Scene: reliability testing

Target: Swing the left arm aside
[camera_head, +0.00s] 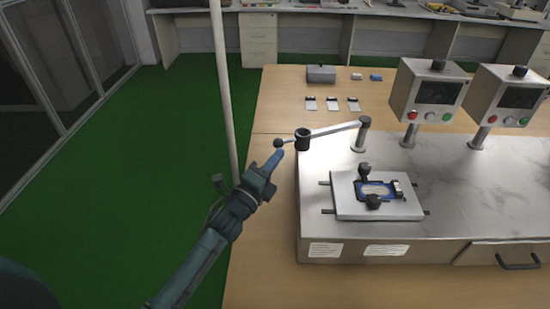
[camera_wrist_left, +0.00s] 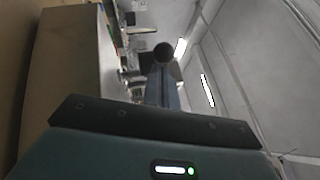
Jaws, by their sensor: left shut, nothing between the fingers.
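The metal swing arm (camera_head: 338,130) runs left from a short post (camera_head: 364,135) on the test bench. Its free end carries a black cylinder (camera_head: 302,140) and a black ball knob (camera_head: 278,143), and it reaches past the bench's left edge. My left gripper (camera_head: 276,156) is shut and empty, its fingertips right at the ball knob; I cannot tell whether they touch. In the left wrist view the ball (camera_wrist_left: 163,53) appears just beyond my shut fingers (camera_wrist_left: 162,88). My right gripper is not in view.
A metal plate (camera_head: 350,207) on the bench holds a blue-framed device (camera_head: 378,190) with black knobs. Two control boxes (camera_head: 428,90) (camera_head: 508,95) stand on posts behind. A grey box (camera_head: 321,74) and small cards lie on the wooden table (camera_head: 285,95). A white pole (camera_head: 222,80) stands left; green floor is free there.

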